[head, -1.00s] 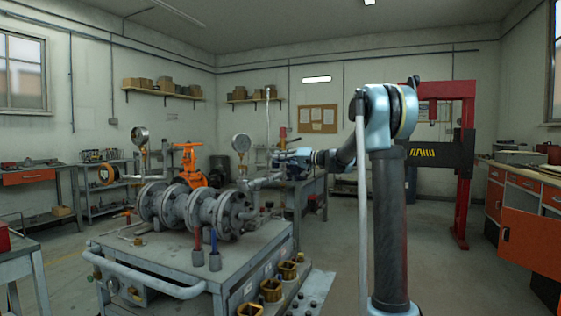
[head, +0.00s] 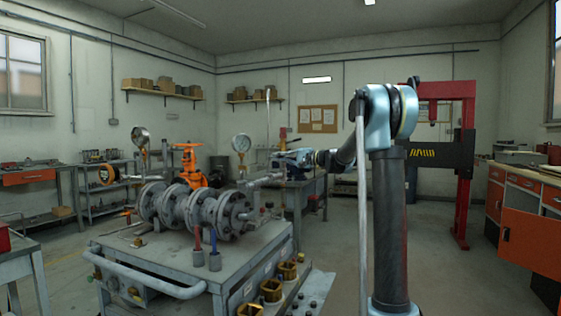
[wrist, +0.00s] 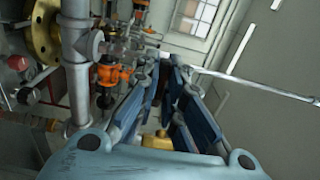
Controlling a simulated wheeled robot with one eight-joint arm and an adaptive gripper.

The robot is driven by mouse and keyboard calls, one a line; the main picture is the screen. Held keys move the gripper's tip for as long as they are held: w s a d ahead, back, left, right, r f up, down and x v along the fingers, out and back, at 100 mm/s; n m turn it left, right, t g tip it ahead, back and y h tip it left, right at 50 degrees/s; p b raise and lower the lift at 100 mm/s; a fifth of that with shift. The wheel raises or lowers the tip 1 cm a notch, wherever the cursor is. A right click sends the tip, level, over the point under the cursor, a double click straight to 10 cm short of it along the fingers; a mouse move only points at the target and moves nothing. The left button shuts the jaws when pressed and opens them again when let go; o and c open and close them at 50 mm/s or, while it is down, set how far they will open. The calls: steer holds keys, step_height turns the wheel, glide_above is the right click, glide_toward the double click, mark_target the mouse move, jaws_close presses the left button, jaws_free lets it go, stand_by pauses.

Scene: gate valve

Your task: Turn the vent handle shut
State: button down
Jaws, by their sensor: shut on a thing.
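My gripper (wrist: 163,68) shows in the wrist view as two blue fingers reaching away from the camera, closed in on the vent handle. The handle is mostly hidden by the fingers, and its angle cannot be told.
In the wrist view a grey vertical pipe (wrist: 77,70) and orange fittings (wrist: 108,74) stand close left of my fingers. The cart (head: 190,262) lies below. Open floor lies to the right, before a red press (head: 462,190).

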steer(key=shift+w+d, duration=0.1)
stand_by(0.4)
steer(key=c, duration=1.7)
jaws_free()
steer(key=shift+w+f, duration=0.1)
steer(key=shift+f, duration=0.05)
steer(key=v, duration=1.2)
